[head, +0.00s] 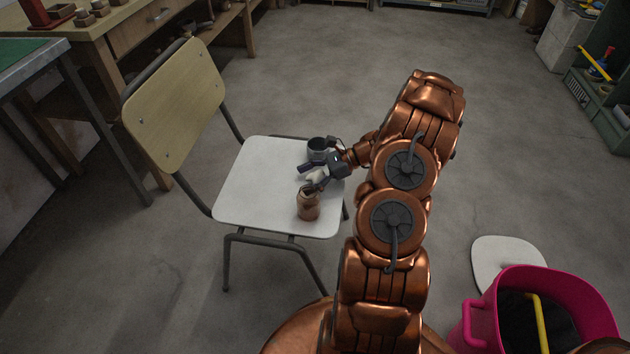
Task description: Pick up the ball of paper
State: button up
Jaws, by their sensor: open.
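A small white crumpled shape (316,175), which looks like the ball of paper, lies on the white seat of a chair (255,185), near the seat's right edge. My gripper (309,178) reaches in from the right, low over the seat. It is open, with its dark fingers on either side of the white shape. The gripper partly hides the shape, and I cannot tell whether the fingers touch it.
A dark grey mug (318,150) stands just behind my gripper. A brown jar (308,206) stands just in front of it. The seat's left half is clear. A pink tub (482,325) and a white lid-like panel (505,258) are on the floor at right. A wooden workbench (125,35) stands back left.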

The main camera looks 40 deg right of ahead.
aim_at(307, 175)
jog(key=c, duration=0.8)
jog(key=shift+o, duration=0.2)
jog(key=shift+r, duration=0.25)
notch_tip(307, 175, up, 4)
jog(key=shift+f+p, duration=0.25)
jog(key=shift+p, duration=0.55)
jog(key=s+d+p, duration=0.1)
jog(key=s+d, duration=0.2)
jog(key=s, duration=0.4)
jog(key=s+d+r+p, duration=0.1)
jog(key=s+d, duration=0.3)
jog(key=s, duration=0.3)
jog(key=shift+d, duration=0.25)
